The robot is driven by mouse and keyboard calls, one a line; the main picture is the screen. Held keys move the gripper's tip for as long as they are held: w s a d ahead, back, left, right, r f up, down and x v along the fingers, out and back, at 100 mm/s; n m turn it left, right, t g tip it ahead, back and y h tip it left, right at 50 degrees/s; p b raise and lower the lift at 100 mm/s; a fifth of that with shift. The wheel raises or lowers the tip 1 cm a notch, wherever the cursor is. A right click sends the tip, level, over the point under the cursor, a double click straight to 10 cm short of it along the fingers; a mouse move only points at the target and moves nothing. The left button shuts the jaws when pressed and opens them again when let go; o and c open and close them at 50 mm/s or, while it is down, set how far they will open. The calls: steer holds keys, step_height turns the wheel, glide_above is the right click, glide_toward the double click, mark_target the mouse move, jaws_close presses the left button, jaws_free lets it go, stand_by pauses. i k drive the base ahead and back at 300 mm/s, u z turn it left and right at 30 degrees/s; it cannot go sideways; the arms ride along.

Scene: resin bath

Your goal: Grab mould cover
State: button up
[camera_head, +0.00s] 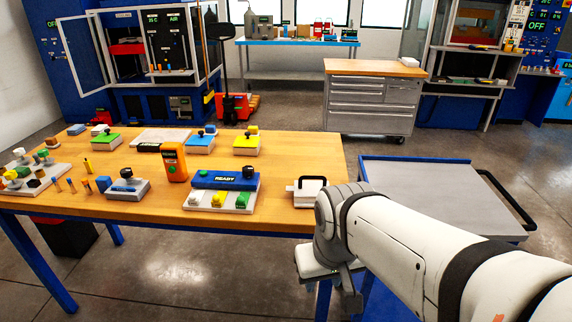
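I cannot tell for sure which thing is the mould cover. A pale block with a dark U-shaped handle (311,188) lies at the right end of the wooden table (280,160), partly hidden by my arm. A grey block with a dark knob (127,187) is nearer the front. My gripper (349,300) points down beyond the table's front right corner, below the tabletop. Its fingers are small and partly hidden; I cannot see whether they are apart.
A blue unit marked READY (226,181) and an orange handheld device (174,163) stand on the table. A grey-topped cart with a blue rim (420,190) is at the right, partly behind my arm. Open floor lies in front of the table.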

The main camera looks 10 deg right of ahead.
mark_target(305, 192)
steer(key=u, duration=0.05)
steer(key=i, duration=1)
steer(key=z, duration=0.05)
